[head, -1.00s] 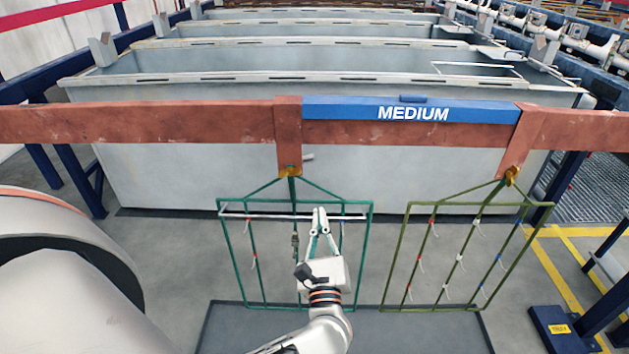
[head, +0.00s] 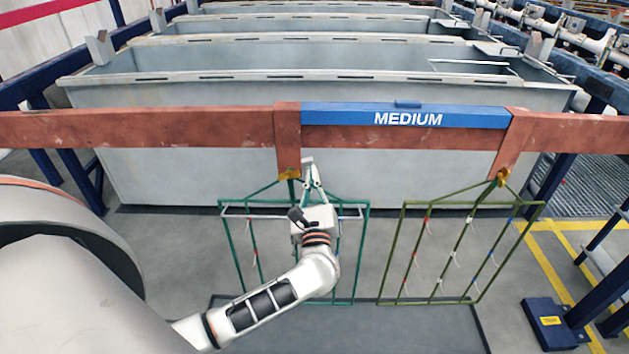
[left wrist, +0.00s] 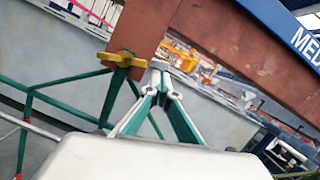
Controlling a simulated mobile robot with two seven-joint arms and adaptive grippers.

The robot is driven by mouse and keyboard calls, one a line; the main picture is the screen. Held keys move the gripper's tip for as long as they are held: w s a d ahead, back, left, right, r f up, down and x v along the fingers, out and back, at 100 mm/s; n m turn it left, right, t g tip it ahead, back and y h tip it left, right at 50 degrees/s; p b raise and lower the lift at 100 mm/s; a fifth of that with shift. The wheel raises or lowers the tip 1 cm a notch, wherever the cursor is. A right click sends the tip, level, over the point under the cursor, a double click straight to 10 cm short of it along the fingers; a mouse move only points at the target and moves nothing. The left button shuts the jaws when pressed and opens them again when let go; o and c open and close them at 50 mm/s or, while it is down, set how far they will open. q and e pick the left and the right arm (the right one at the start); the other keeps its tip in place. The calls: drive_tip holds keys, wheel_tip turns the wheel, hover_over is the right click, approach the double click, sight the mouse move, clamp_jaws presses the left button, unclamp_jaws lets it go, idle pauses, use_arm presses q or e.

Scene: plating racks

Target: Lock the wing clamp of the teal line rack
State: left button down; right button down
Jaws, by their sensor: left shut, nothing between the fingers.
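The teal line rack (head: 231,250) hangs from the left red-brown hanger of the crossbar. Its yellow wing clamp (head: 289,174) sits at the hanger's foot. In the left wrist view the wing clamp (left wrist: 122,60) lies crosswise over the teal stem, its wings pointing left and right. My left gripper (head: 309,165) is shut and empty, just right of the clamp. In the left wrist view the left gripper (left wrist: 161,72) shows its closed fingertips near the clamp's right wing, apart in the picture; the depth gap is unclear. My right gripper is not in view.
An olive rack (head: 394,250) hangs at the right from the same crossbar (head: 130,127), with its own yellow clamp (head: 503,177). A blue MEDIUM sign (head: 340,114) is on the bar. Grey tanks (head: 180,165) stand behind. Floor is open around a dark mat (head: 400,330).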

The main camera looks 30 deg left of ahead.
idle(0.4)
use_arm(q)
drive_tip(key=shift+r+n+b, duration=0.15)
drive_tip(key=shift+n+b, duration=0.3)
drive_tip(key=shift+n, duration=0.05)
